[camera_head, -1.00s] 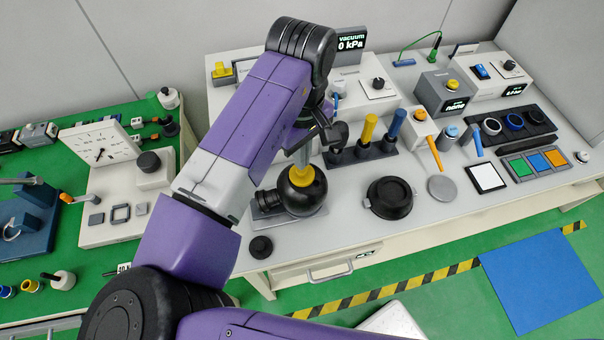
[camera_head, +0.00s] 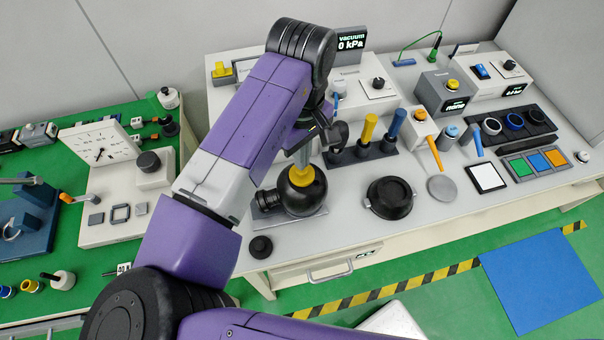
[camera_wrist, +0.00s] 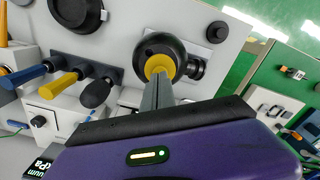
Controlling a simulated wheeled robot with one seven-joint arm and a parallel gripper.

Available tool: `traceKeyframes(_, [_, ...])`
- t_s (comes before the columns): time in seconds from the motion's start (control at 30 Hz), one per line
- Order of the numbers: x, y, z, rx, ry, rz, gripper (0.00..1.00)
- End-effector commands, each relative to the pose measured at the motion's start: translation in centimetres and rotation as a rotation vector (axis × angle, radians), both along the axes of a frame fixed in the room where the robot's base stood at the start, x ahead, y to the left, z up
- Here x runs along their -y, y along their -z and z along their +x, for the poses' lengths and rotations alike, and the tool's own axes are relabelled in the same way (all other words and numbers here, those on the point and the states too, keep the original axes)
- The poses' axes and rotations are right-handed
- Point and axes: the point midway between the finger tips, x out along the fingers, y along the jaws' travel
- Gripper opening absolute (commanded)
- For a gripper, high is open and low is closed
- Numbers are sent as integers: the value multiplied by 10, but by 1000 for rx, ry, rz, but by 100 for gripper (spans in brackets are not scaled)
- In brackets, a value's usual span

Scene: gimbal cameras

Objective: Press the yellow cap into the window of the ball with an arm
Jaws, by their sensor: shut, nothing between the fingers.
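The black ball (camera_head: 303,196) sits on a grey plate on the white bench, with a dark ribbed part sticking out at its left side. The yellow cap (camera_head: 301,176) is at the top of the ball; it also shows in the wrist view (camera_wrist: 157,63), against the ball (camera_wrist: 170,46). My gripper (camera_head: 301,165) points down at the cap with its grey fingers together and nothing between them. In the wrist view, my fingertips (camera_wrist: 158,77) reach the cap's edge and hide part of it. I cannot tell how deep the cap sits, or whether the fingertips touch it.
A black lidded dish (camera_head: 390,197) stands right of the ball. A small black knob (camera_head: 260,247) is in front. A rack with yellow and blue handles (camera_head: 362,152) stands behind. A green table (camera_head: 75,225) is at the left.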

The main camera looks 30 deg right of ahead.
Motion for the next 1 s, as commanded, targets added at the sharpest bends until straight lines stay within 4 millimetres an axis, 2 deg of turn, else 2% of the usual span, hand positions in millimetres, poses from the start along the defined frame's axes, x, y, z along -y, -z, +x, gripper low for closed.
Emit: traceKeyframes(1.0, [0, 15, 0, -1, -1, 0, 0])
